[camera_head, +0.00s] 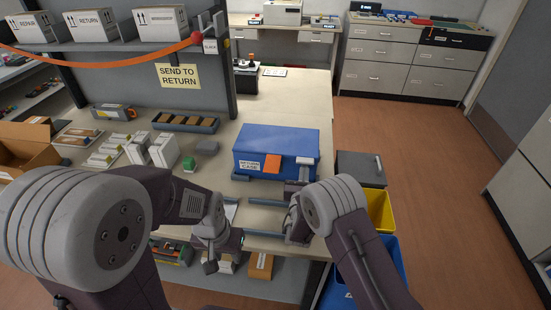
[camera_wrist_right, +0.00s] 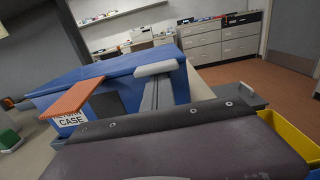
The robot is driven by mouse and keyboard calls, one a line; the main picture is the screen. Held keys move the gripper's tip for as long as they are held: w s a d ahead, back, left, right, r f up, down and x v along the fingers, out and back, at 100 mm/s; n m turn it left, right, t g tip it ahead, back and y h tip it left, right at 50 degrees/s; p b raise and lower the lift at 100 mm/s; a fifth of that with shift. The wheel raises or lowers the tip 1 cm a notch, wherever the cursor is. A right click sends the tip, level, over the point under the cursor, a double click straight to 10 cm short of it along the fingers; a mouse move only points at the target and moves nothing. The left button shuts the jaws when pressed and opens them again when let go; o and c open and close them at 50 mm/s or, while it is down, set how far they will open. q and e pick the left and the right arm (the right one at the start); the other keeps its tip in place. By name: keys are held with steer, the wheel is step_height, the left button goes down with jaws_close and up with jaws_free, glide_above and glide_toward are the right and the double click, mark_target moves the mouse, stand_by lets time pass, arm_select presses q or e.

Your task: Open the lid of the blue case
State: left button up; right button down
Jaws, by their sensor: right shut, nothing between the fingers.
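The blue case (camera_head: 262,139) stands on the bench with its lid down. An orange tag (camera_head: 272,164) hangs on its front, beside a white label reading RETURN CASE (camera_head: 249,166). A pale tab (camera_head: 305,160) sits at the lid's front edge, right of the tag; it also shows in the right wrist view (camera_wrist_right: 155,68). My right gripper (camera_head: 303,173) is shut and empty, its tips just below the tab. I cannot tell whether they touch it. My left gripper (camera_head: 210,266) points down near the bench's front edge, away from the case; its fingers are too unclear to judge.
A green block (camera_head: 189,164), a grey lump (camera_head: 207,148) and white boxes (camera_head: 163,150) lie left of the case. A dark tray (camera_head: 185,122) stands behind them. Yellow (camera_head: 379,210) and blue bins stand right of the bench.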

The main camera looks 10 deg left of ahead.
mark_target(305, 162)
steer(key=shift+d+r, duration=0.1)
steer(key=shift+r, duration=0.05)
steer(key=shift+w+r+p, duration=0.15)
steer(key=shift+r+p, duration=0.45)
steer(key=shift+r, duration=0.15)
steer(key=shift+r+p, duration=0.9)
steer(key=shift+r, duration=0.55)
steer(key=shift+r, duration=0.1)
steer(key=shift+w+r+p, duration=0.25)
steer(key=shift+r+p, duration=0.15)
steer(key=shift+r, duration=0.25)
steer(key=shift+w+r+p, duration=0.2)
steer(key=shift+r+p, duration=0.15)
steer(key=shift+r, duration=0.3)
steer(key=shift+w+r+p, duration=0.3)
steer(key=shift+r+p, duration=0.1)
steer(key=shift+r, duration=0.5)
